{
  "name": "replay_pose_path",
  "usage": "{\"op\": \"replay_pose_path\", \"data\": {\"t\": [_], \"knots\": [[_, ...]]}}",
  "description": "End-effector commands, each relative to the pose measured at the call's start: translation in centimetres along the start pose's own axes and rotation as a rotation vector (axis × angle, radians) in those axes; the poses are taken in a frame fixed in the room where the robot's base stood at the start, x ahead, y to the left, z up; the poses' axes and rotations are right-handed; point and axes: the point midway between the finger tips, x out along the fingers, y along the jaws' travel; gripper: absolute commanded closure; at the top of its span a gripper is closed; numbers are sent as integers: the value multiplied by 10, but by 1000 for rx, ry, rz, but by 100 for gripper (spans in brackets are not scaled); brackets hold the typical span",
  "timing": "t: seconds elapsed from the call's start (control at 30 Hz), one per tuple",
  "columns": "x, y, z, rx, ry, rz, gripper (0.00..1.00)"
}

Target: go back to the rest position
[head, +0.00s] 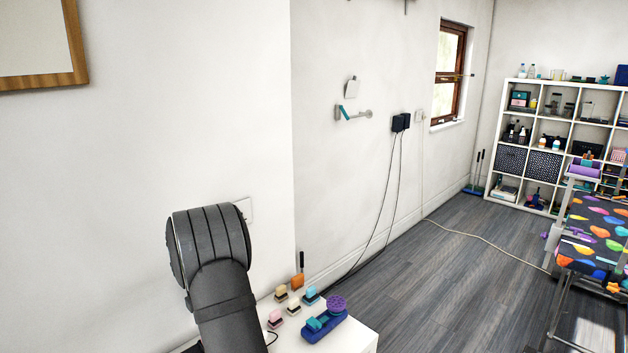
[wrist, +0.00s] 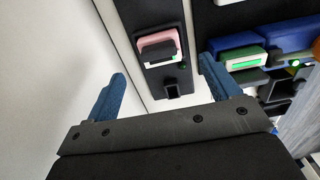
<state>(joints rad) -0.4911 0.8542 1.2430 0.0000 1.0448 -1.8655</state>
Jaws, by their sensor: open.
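My gripper (wrist: 162,72) shows in the wrist view, with its two blue fingers spread wide and nothing between them. Beyond the fingertips, a pink-topped block (wrist: 158,41) sits on a dark holder (wrist: 172,82). To its right is a green-topped block (wrist: 246,58) by a blue item. In the head view my dark arm rises in the foreground, and the gripper itself does not show there. The rest position is not marked in either view.
A white table (head: 358,334) at the front holds small blocks, including a pink one (head: 275,318), and a blue tool with a purple round head (head: 336,303). A white wall stands close on the left. A spotted grooming table (head: 600,226) and shelf (head: 497,118) are far right; the floor between is clear except for a cord.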

Motion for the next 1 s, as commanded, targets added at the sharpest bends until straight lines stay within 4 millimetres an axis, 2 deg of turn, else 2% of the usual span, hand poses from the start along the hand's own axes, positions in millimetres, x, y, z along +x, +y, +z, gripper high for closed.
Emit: {"op": "replay_pose_path", "data": {"t": [0.1,0.27,0.4,0.6,0.8,1.0], "knots": [[26,-1,0,0,1,-4,19],[57,-1,0,0,1,-3,19],[24,1,0,0,-2,5,19],[-8,1,0,0,-1,3,19],[-27,1,0,0,-1,2,19],[-30,0,0,0,0,1,19]]}}
